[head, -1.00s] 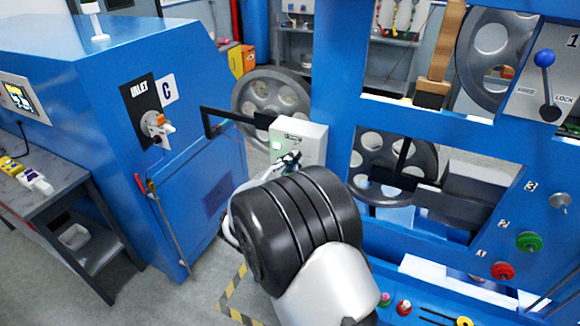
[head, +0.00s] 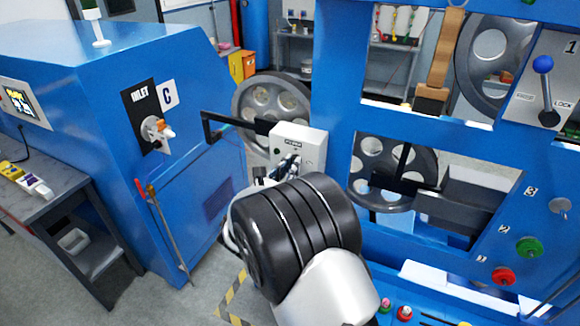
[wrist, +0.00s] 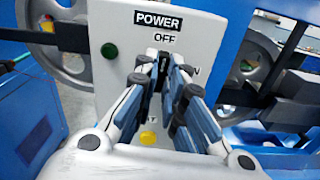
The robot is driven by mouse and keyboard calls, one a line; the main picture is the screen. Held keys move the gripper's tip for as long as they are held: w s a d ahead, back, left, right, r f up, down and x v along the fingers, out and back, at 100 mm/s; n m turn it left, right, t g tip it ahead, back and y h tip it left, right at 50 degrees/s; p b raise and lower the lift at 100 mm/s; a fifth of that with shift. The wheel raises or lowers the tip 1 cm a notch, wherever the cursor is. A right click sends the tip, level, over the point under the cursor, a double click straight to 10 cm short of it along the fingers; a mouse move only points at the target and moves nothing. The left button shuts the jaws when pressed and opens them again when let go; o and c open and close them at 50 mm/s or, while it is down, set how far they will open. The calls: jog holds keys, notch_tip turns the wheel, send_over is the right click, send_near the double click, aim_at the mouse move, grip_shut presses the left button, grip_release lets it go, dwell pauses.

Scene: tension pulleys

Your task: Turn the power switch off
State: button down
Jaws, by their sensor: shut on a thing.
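The power box (wrist: 215,30) is a white panel labelled POWER in the wrist view, with OFF above my fingers and ON partly hidden to their right. It also shows in the head view (head: 313,147), mounted at the blue frame. My gripper (wrist: 165,62) is shut on the dark power switch (wrist: 162,72), which is mostly hidden between the fingers just below OFF. Its exact angle is hard to tell. A dark green, unlit lamp (wrist: 110,51) sits left of the switch. In the head view my gripper (head: 288,168) is at the box's front, partly hidden by my arm.
A yellow button (wrist: 148,138) is low on the panel. A black bar (head: 235,118) reaches left from the box. A blue cabinet (head: 110,200) stands left, and the blue frame (head: 335,110) with pulleys (head: 270,105) is close on the right and behind.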

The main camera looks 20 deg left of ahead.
jog(key=shift+n, duration=0.6)
jog(key=c, duration=1.7)
grip_release()
jog(key=s, duration=0.8)
jog(key=s+a, duration=0.1)
jog(key=s, duration=0.3)
